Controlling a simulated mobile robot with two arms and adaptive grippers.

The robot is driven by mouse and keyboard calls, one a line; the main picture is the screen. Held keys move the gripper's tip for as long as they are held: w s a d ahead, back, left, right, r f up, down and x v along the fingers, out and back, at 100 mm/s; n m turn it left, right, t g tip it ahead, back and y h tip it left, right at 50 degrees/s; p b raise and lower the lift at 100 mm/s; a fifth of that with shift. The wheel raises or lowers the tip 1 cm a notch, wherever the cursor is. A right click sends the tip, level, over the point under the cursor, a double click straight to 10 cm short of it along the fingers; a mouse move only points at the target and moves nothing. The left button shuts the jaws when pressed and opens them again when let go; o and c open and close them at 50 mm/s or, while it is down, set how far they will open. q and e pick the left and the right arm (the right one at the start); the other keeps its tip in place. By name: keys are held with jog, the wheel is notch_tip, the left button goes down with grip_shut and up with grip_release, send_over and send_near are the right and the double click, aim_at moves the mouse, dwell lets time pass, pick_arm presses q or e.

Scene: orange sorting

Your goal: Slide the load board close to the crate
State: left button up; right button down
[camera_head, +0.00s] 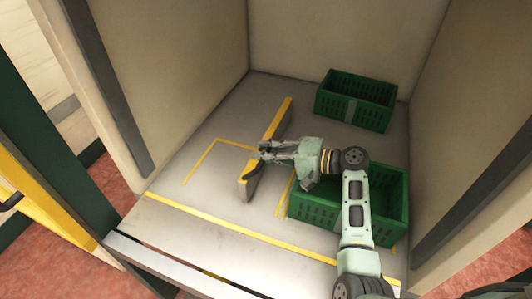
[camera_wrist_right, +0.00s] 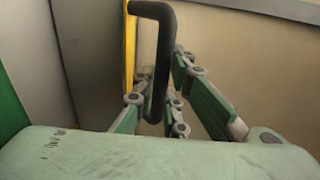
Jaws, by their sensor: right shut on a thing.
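The load board (camera_head: 244,190) is a long, low upright bar with a yellow top edge, standing on the floor of the bay in the head view. Its black handle (camera_head: 253,171) is partly hidden by my right gripper (camera_head: 264,152). In the right wrist view the handle (camera_wrist_right: 165,45) stands between the fingers, which are shut on it, beside the board's yellow edge (camera_wrist_right: 130,50). The near green crate (camera_head: 310,212) is to the right of the board, with a gap of floor between them. My right arm covers part of this crate. My left gripper is not in view.
A second green crate (camera_head: 350,108) stands at the back right. Yellow lines mark the floor (camera_head: 180,165), which is clear left of the board. Walls close the back and both sides. A yellow line runs along the front edge (camera_head: 225,224).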

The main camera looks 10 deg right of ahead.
jog(key=shift+f, duration=0.1)
jog(key=v, duration=0.3)
jog(key=f+p+v, duration=0.1)
jog(key=v, duration=0.2)
jog(key=f+v, duration=0.1)
jog(key=v, duration=0.3)
jog(key=shift+s+d+p, duration=0.15)
jog(key=shift+d+p, duration=0.1)
jog(key=shift+p, duration=0.15)
jog(key=shift+a, duration=0.1)
jog(key=c, duration=1.8)
grip_release()
jog(key=shift+a, duration=0.1)
jog(key=shift+o, duration=0.2)
